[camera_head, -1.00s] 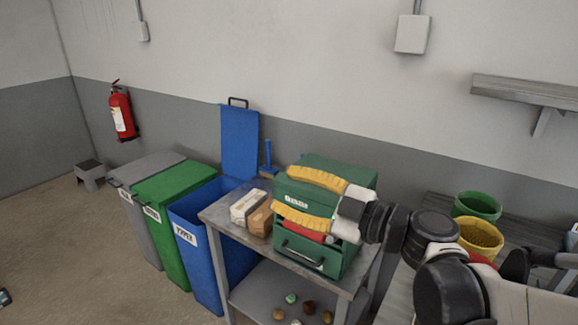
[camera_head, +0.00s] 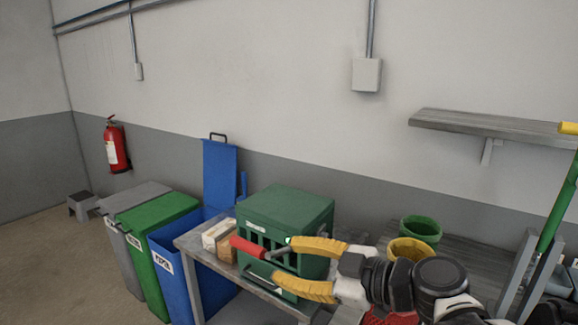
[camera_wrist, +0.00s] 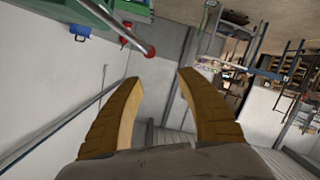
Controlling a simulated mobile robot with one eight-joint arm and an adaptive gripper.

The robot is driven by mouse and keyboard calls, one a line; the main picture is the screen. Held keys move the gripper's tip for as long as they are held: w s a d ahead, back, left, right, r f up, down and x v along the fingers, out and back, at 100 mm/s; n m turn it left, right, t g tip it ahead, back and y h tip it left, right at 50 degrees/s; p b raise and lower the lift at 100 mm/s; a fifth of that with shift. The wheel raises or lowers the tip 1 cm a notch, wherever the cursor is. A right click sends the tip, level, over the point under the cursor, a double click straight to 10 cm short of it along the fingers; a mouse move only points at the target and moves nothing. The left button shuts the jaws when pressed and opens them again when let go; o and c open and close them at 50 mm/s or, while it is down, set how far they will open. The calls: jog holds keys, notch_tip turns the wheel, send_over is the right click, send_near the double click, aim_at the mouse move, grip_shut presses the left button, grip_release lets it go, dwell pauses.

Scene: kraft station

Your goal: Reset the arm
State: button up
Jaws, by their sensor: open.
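My gripper (camera_head: 282,260) has two yellow padded fingers, spread open and empty, pointing left across the front of a green box (camera_head: 290,204). In the wrist view the open fingers (camera_wrist: 158,78) frame nothing between them. A red grip (camera_head: 246,247) on a grey rod projects at the front left of the green box, just left of the fingertips. A red-tipped rod (camera_wrist: 149,50) shows beyond the fingers in the wrist view. The fingers hide part of the box's front. I cannot tell whether they touch it.
A grey metal table (camera_head: 190,242) carries the box and small brown and white blocks (camera_head: 217,234). Blue (camera_head: 178,278), green (camera_head: 150,258) and grey (camera_head: 108,232) bins stand left. Green (camera_head: 421,227) and yellow (camera_head: 408,250) buckets stand right, below a wall shelf (camera_head: 480,122).

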jog(key=s+d+f+m+h, duration=0.6)
jog(key=d+m, duration=0.2)
jog(key=d, duration=0.1)
jog(key=s+d+f+m+g+h, duration=0.1)
jog(key=s+d+f+m+h, duration=0.4)
jog(key=d+m, duration=0.3)
jog(key=shift+s+d+f+g+h, duration=0.35)
jog(key=shift+d+h, duration=0.35)
jog(key=shift+d, duration=0.35)
